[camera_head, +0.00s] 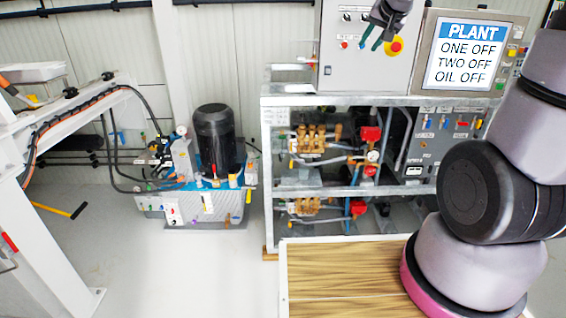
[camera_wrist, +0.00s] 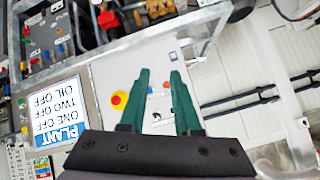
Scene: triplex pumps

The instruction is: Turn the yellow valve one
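My gripper (camera_head: 370,44) is at the upper middle, in front of the grey control box (camera_head: 345,75). Its two green fingers are apart and empty. In the wrist view my gripper (camera_wrist: 160,72) is also open, with the control box face (camera_wrist: 150,60) behind it. A row of small coloured handles (camera_head: 445,123) sits on the panel under the screen; a similar group (camera_wrist: 45,40) shows in the wrist view. I cannot tell which part is yellow valve one. A round yellow piece with a red button (camera_head: 395,46) is on the control box; it also shows in the wrist view (camera_wrist: 119,99).
A plant screen (camera_head: 465,55) reads one, two and oil off. Below are brass pumps (camera_head: 312,138) and red parts (camera_head: 371,134) inside a metal frame (camera_head: 275,180). A wooden-topped surface (camera_head: 345,275) stands in front. A black motor unit (camera_head: 213,135) is left; floor between is clear.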

